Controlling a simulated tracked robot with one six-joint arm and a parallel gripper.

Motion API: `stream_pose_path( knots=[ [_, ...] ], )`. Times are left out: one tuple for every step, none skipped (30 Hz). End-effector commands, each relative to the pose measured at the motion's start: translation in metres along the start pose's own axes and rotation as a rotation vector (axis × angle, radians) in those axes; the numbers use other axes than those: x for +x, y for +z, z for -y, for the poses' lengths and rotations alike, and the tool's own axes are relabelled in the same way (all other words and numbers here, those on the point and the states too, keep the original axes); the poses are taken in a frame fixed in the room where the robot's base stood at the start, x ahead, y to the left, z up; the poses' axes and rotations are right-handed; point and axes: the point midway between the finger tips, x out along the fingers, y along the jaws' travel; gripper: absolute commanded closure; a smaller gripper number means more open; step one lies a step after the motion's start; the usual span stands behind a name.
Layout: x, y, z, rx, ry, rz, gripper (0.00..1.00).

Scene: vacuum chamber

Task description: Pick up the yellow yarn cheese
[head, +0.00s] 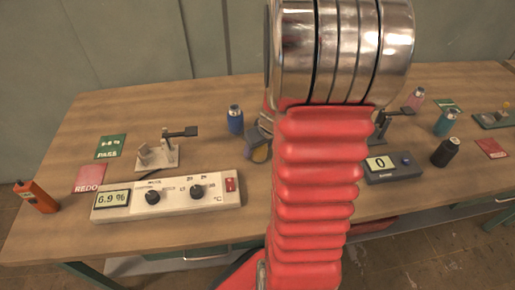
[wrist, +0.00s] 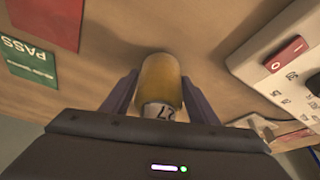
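The yellow yarn cheese (wrist: 160,80) is a yellow cylinder with a white label bearing dark marks at its near end, in the middle of the wrist view. My gripper (wrist: 160,76) has one dark finger on each side of it. The fingertips are very close to its sides, and I cannot tell whether they touch. In the head view my gripper (head: 258,138) is mostly hidden by my red arm. A small part of the yellow cheese (head: 261,154) shows just below it. Whether it rests on the wooden table is not clear.
A white instrument with a red switch (wrist: 287,54) is close on the right in the wrist view. A green PASS card (wrist: 30,62) and a red card (wrist: 48,18) lie at upper left. A blue bobbin (head: 235,120) stands left of my gripper in the head view.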

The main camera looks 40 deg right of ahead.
Motion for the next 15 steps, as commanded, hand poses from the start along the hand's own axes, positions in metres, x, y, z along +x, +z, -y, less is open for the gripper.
stream_pose_path(
  knots=[
    [0.0, 0.0, 0.0, 0.0, 0.0, 0.0, 0.5],
    [0.0, 0.0, 0.0, 0.0, 0.0, 0.0, 0.52],
    [0.0, 0.0, 0.0, 0.0, 0.0, 0.0, 0.55],
    [0.0, 0.0, 0.0, 0.0, 0.0, 0.0, 0.57],
    [0.0, 0.0, 0.0, 0.0, 0.0, 0.0, 0.59],
    [0.0, 0.0, 0.0, 0.0, 0.0, 0.0, 0.62],
    [0.0, 0.0, 0.0, 0.0, 0.0, 0.0, 0.64],
    [-0.0001, 0.0, -0.0001, 0.0, 0.0, 0.0, 0.66],
    [-0.0001, 0.0, -0.0001, 0.0, 0.0, 0.0, 0.69],
    [-0.0001, 0.0, -0.0001, 0.0, 0.0, 0.0, 0.71],
    [-0.0001, 0.0, -0.0001, 0.0, 0.0, 0.0, 0.73],
    [-0.0001, 0.0, -0.0001, 0.0, 0.0, 0.0, 0.76],
    [-0.0001, 0.0, -0.0001, 0.0, 0.0, 0.0, 0.78],
    [-0.0001, -0.0001, -0.0002, 0.0, 0.0, 0.0, 0.78],
    [-0.0001, -0.0001, -0.0002, 0.0, 0.0, 0.0, 0.78]
  ],
)
